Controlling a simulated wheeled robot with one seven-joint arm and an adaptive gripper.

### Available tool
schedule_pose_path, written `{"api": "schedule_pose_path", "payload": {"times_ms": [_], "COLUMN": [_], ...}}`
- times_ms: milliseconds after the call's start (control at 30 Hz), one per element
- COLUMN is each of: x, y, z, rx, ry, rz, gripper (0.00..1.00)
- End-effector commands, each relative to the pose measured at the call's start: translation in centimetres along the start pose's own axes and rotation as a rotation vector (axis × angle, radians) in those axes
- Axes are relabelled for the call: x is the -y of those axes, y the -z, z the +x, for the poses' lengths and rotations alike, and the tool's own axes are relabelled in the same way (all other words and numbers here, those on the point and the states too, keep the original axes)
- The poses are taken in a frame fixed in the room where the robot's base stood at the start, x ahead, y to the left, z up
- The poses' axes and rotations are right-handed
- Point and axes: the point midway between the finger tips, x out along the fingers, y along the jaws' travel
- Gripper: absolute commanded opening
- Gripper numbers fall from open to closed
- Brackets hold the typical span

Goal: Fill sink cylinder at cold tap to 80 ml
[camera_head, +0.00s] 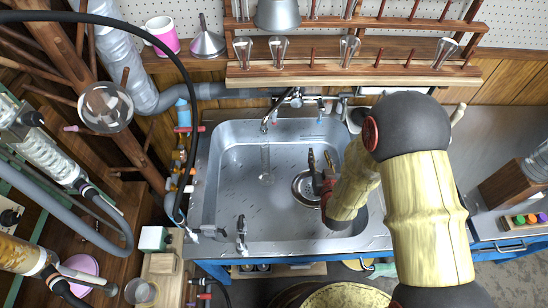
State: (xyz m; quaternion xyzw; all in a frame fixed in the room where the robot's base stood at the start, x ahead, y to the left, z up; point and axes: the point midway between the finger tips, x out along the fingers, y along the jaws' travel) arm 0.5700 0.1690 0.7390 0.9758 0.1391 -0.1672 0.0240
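A clear, narrow cylinder (266,165) stands in the sink basin (235,195), left of its middle. Its scale and any liquid in it are too small to read. A chrome mixer tap (296,101) stands at the sink's back edge, and its spout (268,121) reaches forward above the cylinder. Which handle is cold I cannot tell, and no water stream is clearly visible. My gripper (319,158) is over the basin, right of the cylinder and apart from it. Its two fingertips look parted, with nothing seen between them. My arm hides the right part of the basin.
A round drain (304,187) lies beneath my gripper. Small fittings (241,230) stand on the front rim. A wooden rack (350,74) with hanging glassware runs above the back edge. Hoses and glassware crowd the left. The basin's left part is free.

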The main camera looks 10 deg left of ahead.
Motion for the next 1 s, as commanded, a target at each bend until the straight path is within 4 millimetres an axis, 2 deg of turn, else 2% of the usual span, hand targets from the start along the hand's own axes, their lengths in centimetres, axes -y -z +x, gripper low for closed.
{"api": "schedule_pose_path", "payload": {"times_ms": [33, 100, 233, 467, 1000], "x": [0.0, -0.1, -0.1, -0.1, -0.1], "y": [2.4, 5.2, 8.1, 9.5, 11.3], "z": [0.1, -0.1, -0.8, -0.6, 4.7], "rx": [-0.085, -0.186, -0.300, -0.342, -0.340], "ry": [-0.001, -0.002, -0.003, -0.003, -0.003], "rz": [0.001, 0.001, 0.001, 0.001, 0.001], "gripper": [0.33, 0.33, 0.33, 0.33, 0.33]}}
